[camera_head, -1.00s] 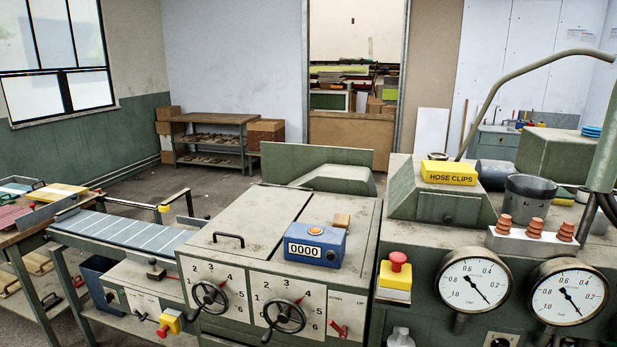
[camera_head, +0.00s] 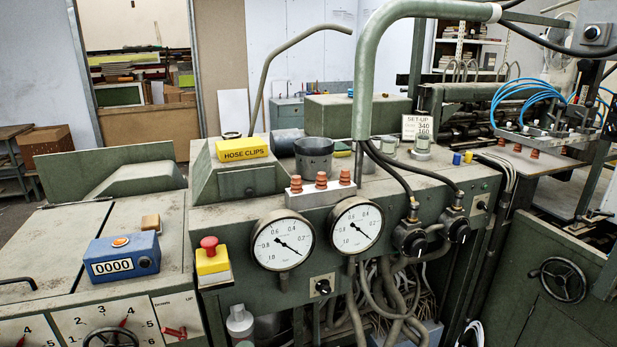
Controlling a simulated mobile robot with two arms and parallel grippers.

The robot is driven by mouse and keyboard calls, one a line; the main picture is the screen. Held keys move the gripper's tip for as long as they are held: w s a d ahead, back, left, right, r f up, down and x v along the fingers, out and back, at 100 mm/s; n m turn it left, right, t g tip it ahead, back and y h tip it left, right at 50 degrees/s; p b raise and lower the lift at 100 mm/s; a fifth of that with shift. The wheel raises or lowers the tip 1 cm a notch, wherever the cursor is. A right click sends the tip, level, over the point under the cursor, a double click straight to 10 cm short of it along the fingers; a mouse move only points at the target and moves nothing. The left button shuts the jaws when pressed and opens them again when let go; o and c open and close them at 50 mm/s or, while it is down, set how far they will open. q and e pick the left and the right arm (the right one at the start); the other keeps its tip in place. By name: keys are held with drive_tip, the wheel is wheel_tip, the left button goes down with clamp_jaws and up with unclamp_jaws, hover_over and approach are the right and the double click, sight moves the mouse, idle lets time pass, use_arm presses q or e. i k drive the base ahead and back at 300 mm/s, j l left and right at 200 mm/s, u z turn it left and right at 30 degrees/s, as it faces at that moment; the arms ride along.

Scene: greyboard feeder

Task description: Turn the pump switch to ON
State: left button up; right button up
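No switch in view carries a label I can read as pump or ON. A small black rotary knob (camera_head: 322,286) sits on a pale plate below and between two round gauges, the left gauge (camera_head: 283,241) and the right gauge (camera_head: 356,226). Another black knob (camera_head: 597,33) is on a grey box at the top right. A small dark knob (camera_head: 482,205) is on the front panel at the right. I cannot tell which is the pump switch or how any is set. Neither of my grippers is in view.
A red mushroom button on a yellow box (camera_head: 212,260) and a blue counter (camera_head: 122,262) are at the left. Hoses (camera_head: 384,290) hang below the gauges. A yellow hose clips box (camera_head: 242,149) and a grey bucket (camera_head: 314,158) stand on top. A handwheel (camera_head: 563,280) is at the right.

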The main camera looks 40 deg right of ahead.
sight(481, 206)
drive_tip(key=z, duration=2.15)
drive_tip(key=l, duration=0.1)
drive_tip(key=i+u, duration=0.05)
